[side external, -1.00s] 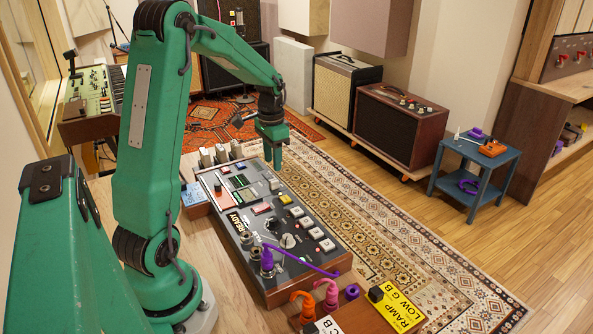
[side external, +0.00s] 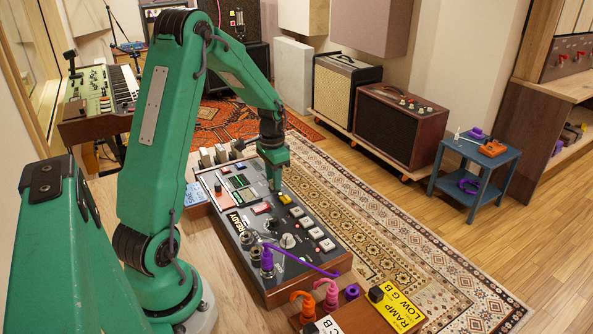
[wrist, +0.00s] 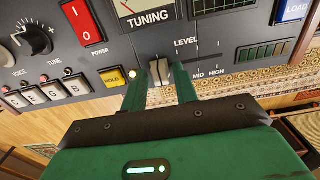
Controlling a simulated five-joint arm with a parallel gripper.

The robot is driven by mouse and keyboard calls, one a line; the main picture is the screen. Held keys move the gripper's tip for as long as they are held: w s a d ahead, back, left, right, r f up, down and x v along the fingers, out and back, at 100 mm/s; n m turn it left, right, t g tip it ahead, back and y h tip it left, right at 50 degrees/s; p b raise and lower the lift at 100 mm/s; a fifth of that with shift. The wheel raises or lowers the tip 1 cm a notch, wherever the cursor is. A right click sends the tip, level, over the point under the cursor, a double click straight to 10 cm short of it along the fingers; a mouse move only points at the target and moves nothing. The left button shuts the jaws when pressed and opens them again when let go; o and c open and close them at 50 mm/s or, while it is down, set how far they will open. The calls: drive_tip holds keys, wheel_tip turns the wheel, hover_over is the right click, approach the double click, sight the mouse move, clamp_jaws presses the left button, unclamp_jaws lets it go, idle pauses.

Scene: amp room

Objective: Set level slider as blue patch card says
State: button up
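The level slider's pale cap (wrist: 159,71) stands on the dark panel under the LEVEL label, left of the MID and HIGH marks. The two green fingers of my gripper (wrist: 159,84) straddle it in the wrist view, one on each side. I cannot tell whether they press on it. The left finger hides the panel left of the cap. In the side view my gripper (side external: 276,186) is down at the far right part of the panel (side external: 300,262), and the cap is hidden. A small blue card (side external: 195,194) lies left of the panel; its writing is too small to read.
A yellow HOLD button (wrist: 112,78) sits close left of the fingers, and a blue LOAD button (wrist: 293,10) at the upper right. A purple cable (side external: 302,258) crosses the panel's near end. A yellow card (side external: 397,308) reads RAMP LOW G B.

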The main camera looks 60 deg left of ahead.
clamp_jaws()
drive_tip(key=shift+a, duration=2.55)
drive_tip(key=shift+o, duration=1.5)
unclamp_jaws()
drive_tip(key=shift+r, duration=0.15)
wheel_tip(320, 180, up, 8)
drive_tip(key=shift+f, duration=0.2)
